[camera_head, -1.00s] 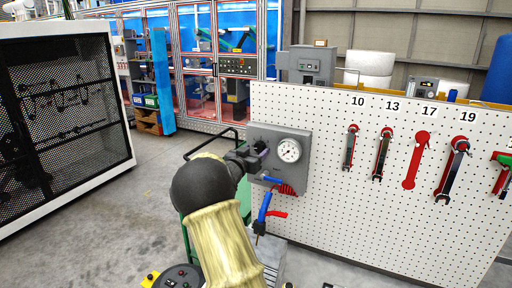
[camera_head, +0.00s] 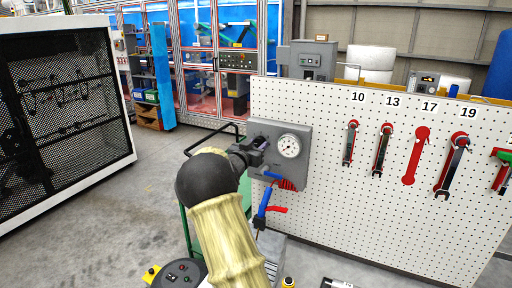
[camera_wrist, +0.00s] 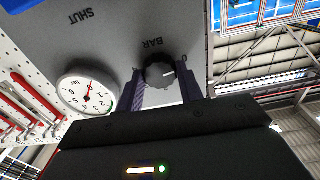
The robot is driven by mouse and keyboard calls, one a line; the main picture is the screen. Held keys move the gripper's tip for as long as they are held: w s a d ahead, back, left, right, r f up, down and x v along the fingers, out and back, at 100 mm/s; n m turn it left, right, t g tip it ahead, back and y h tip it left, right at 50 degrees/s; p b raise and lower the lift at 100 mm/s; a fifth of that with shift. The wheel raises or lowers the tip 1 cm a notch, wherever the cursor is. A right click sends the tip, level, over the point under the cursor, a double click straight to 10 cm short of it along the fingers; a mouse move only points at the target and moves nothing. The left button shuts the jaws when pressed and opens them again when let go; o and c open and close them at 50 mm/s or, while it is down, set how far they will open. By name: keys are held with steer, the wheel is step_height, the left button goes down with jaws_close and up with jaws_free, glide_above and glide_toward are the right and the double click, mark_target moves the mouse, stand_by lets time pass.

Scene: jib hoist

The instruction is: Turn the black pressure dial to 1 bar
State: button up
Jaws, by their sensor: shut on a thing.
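The black pressure dial (camera_wrist: 158,73) is a round knob on the grey panel, beside the word BAR in the wrist view. It has a pale line on its face. My gripper (camera_wrist: 161,80) has one finger on each side of it and is shut on it. In the head view my gripper (camera_head: 257,148) reaches the panel's left part and largely hides the dial. The white round gauge (camera_head: 289,146) is to the right of the gripper. It also shows in the wrist view (camera_wrist: 84,93), upside down, with a red needle. The needle's exact reading is too small to tell.
The grey panel (camera_head: 300,174) is mounted on a white pegboard (camera_head: 330,215) with red-outlined wrenches. A green frame (camera_head: 190,226) stands behind my arm. The floor to the left is open.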

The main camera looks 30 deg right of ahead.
steer(key=shift+f+m+b, duration=0.15)
steer(key=shift+m+b, duration=0.15)
steer(key=shift+b, duration=0.1)
steer(key=shift+m+b, duration=0.6)
steer(key=shift+b, duration=0.05)
steer(key=m+b, duration=0.3)
steer(key=shift+f, duration=0.1)
steer(key=shift+m+b, duration=1.9)
steer(key=shift+m, duration=0.5)
steer(key=o, duration=1)
steer(key=shift+r, duration=0.2)
